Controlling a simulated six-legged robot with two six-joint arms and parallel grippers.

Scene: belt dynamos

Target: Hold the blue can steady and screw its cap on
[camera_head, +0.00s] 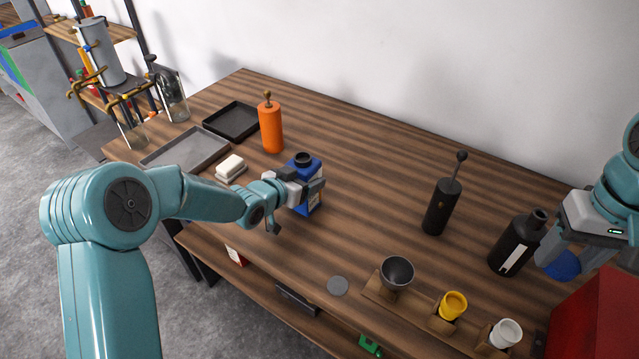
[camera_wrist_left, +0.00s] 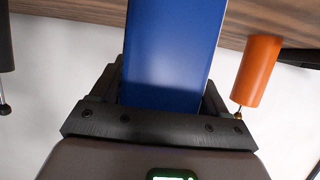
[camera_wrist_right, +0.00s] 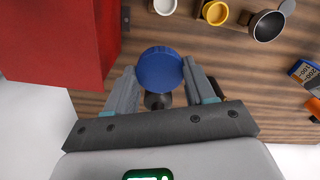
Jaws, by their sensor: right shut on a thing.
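The blue can (camera_head: 312,165) stands upright on the table, with its dark round neck on top uncovered. My left gripper (camera_head: 308,186) has its fingers on both sides of the can; in the left wrist view the blue can (camera_wrist_left: 172,55) fills the space between them, and I cannot tell whether they press on it. My right gripper (camera_wrist_right: 160,80) is shut on a blue round cap (camera_wrist_right: 158,66). In the head view this cap (camera_head: 562,265) shows at the far right, above the table, well apart from the can.
A black bottle (camera_head: 512,245) stands close to my right gripper, beside a red box (camera_head: 598,315). A black cylinder with a knob (camera_head: 440,207), a grey bowl (camera_head: 397,272) and yellow cup (camera_head: 453,304) stand nearer the middle. An orange bottle (camera_head: 271,128) is behind the can.

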